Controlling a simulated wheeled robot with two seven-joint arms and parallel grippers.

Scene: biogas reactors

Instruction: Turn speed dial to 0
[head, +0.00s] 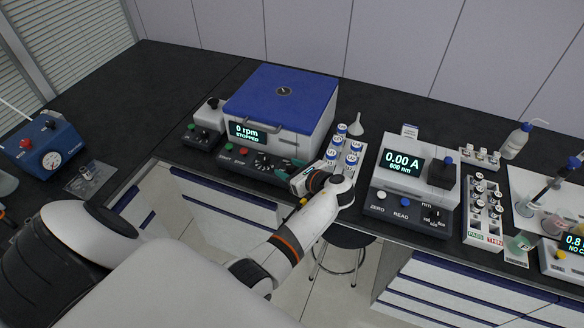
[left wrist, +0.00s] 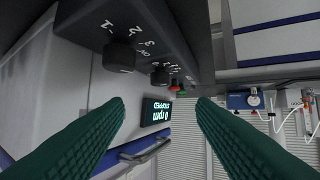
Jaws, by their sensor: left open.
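The centrifuge (head: 284,97) with a blue lid stands on the dark bench; its display (head: 247,133) reads 0 rpm, STOPPED. Its front panel carries a green button, a red button and black dials. One black dial (head: 261,161) shows left of my left gripper (head: 297,165); the panel's right part is partly hidden by the gripper. In the left wrist view, turned over, a near black dial (left wrist: 119,55) with numbers around it and a smaller dial (left wrist: 160,75) show beyond the open green fingers (left wrist: 162,106). Nothing is between the fingers. I cannot read which dial is speed. My right gripper is not in view.
A rack of blue-capped tubes (head: 345,152) stands close right of the gripper. Further right is a photometer (head: 412,180) reading 0.00 A. A small grey device (head: 205,122) stands left of the centrifuge, and a blue gauge box (head: 45,148) at far left. A stool (head: 340,238) is below the bench.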

